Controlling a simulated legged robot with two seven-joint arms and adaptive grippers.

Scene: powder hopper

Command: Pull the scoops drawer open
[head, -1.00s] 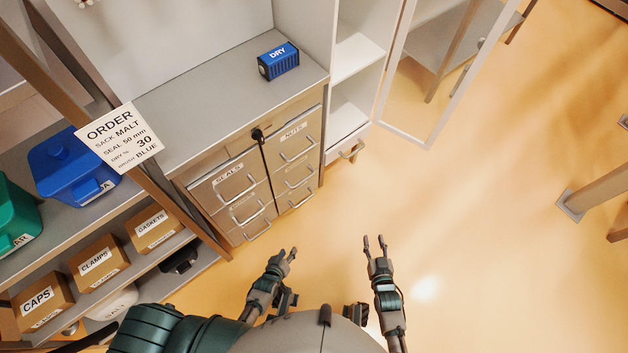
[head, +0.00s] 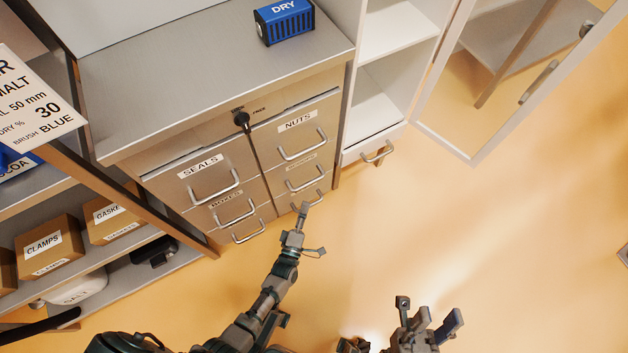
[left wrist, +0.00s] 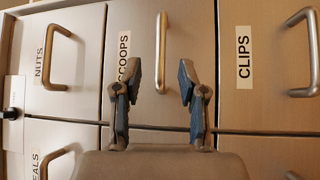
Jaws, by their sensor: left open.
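The scoops drawer (left wrist: 138,40) is shut, its label partly behind a fingertip in the left wrist view. Its bar handle (left wrist: 160,55) shows between my left gripper's (left wrist: 156,82) open fingers, seemingly just beyond the tips; I cannot tell if they touch. In the head view the scoops drawer is the middle one of the right column, with its handle (head: 306,180); its label is too small to read. My left gripper (head: 311,231) is below the lower right handles there. My right gripper (head: 427,314) is open and empty over the floor at the bottom.
The nuts drawer (head: 297,122) is above, the clips drawer (left wrist: 245,60) below, the seals drawer (head: 200,166) to the left. A black lock (head: 241,119) sits near the top. A shelf with boxes (head: 48,246) stands left. An open glass door (head: 470,156) and clear floor are right.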

